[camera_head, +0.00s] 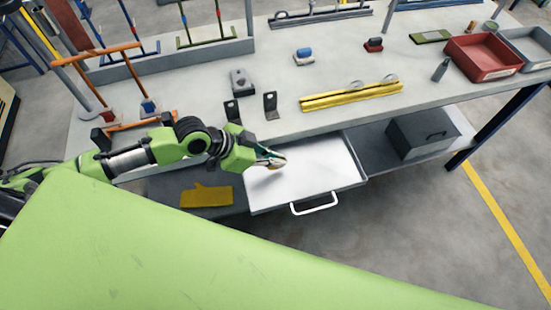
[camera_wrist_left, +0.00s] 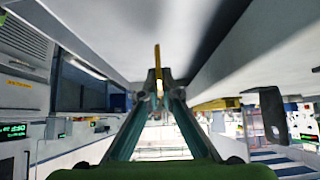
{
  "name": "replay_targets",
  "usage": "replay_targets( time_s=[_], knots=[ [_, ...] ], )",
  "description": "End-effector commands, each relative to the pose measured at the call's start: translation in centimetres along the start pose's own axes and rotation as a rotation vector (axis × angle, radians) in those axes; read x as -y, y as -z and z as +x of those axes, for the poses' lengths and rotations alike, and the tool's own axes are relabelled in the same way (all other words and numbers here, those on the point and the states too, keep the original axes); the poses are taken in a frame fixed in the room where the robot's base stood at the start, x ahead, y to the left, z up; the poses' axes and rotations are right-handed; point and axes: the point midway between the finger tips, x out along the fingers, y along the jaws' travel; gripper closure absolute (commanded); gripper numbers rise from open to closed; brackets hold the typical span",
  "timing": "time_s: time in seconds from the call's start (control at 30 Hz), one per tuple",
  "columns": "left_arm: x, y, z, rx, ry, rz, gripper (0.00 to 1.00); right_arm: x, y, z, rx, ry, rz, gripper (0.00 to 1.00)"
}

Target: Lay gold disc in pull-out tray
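The white pull-out tray (camera_head: 322,170) is drawn out from under the bench, with its white handle (camera_head: 315,204) at the front. Its visible floor is bare. My left gripper (camera_head: 272,158) is over the tray's left part, near the bench edge. In the left wrist view its fingers (camera_wrist_left: 158,82) close together on a thin gold disc (camera_wrist_left: 157,56), seen edge-on and sticking out past the fingertips. The disc is mostly hidden in the head view. I cannot tell whether it touches the tray. My right gripper is in neither view.
The bench top (camera_head: 330,130) overhangs the tray's back. A yellow rail (camera_head: 350,96) and black brackets (camera_head: 270,105) stand near its front edge. An orange rack (camera_head: 97,60) is at the left. A yellow glove (camera_head: 207,196) and a grey box (camera_head: 410,145) flank the tray below.

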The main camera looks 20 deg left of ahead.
Motion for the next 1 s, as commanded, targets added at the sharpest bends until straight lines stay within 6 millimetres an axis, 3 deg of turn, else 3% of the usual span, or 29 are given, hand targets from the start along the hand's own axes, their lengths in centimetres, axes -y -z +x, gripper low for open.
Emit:
replay_targets(
  time_s=[0.1,0.5,0.57,0.6,1.0],
  knots=[
    [0.0,-0.8,0.8,0.0,0.0,-0.002,1.0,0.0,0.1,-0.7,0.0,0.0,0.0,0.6],
    [0.1,-1.4,1.3,-0.001,0.001,0.001,1.0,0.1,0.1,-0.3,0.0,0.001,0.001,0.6],
    [0.1,-1.3,1.2,0.0,0.001,0.001,0.81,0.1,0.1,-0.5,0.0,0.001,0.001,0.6],
    [0.1,-1.3,1.2,0.0,0.001,0.001,0.79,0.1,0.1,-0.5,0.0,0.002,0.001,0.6],
    [0.1,-1.1,0.8,0.0,0.002,0.002,0.79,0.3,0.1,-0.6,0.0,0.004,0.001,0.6]
  ],
)
